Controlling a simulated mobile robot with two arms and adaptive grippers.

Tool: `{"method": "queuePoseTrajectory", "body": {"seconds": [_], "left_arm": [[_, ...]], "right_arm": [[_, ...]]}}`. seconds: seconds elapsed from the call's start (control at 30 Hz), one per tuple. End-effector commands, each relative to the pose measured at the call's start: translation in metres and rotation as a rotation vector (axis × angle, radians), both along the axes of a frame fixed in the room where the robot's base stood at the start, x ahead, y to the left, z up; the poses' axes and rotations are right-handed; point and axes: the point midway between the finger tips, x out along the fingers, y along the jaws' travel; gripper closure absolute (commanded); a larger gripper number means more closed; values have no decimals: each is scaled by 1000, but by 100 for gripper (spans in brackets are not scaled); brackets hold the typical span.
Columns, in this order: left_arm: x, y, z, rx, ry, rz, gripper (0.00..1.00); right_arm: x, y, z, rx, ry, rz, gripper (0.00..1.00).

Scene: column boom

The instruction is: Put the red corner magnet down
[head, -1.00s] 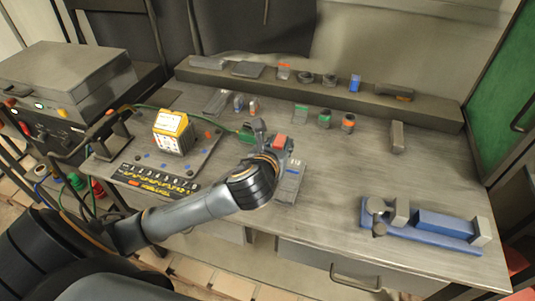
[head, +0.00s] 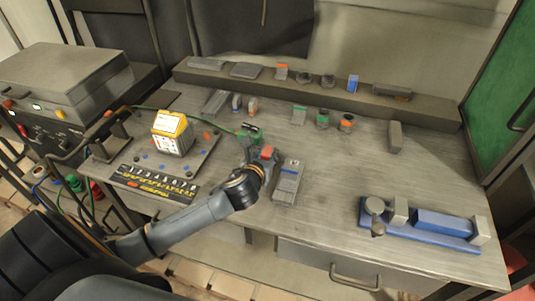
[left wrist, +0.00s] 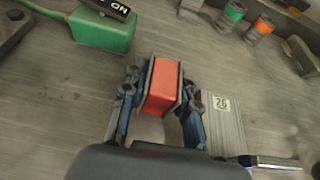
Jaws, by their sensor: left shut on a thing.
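The red corner magnet (head: 267,152) is held in my left gripper (head: 260,156) near the middle of the bench. In the left wrist view, the red magnet (left wrist: 162,88) sits between the two fingers of my left gripper (left wrist: 161,92), which is shut on it. I cannot tell whether its underside touches the bench top (head: 335,185). It is just left of a grey block with a label (head: 288,182) and close in front of a green box with a black top (head: 248,134). My right gripper is not in view.
A yellow and white block (head: 172,133) stands on a plate at the left. A blue vise (head: 440,222) lies at the right. Several small parts stand along the rear ledge (head: 310,88) and in front of it. Bench between grey block and vise is clear.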

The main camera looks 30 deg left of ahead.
Motion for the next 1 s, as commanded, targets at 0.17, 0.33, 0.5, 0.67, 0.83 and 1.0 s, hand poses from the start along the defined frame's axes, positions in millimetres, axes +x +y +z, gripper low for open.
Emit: {"method": "queuePoseTrajectory", "body": {"seconds": [0.17,0.33,0.5,0.67,0.83,1.0], "left_arm": [[0,0,-2,0,-2,0,100],[0,0,-2,0,0,0,48],[0,0,-2,0,0,0,48],[-2,-1,1,1,0,0,48],[-25,-6,11,2,0,-3,48],[-59,-15,25,0,1,-4,48]], "right_arm": [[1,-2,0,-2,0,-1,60],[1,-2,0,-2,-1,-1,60],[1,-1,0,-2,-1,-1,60],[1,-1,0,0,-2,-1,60],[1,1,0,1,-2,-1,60],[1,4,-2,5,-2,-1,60]]}}
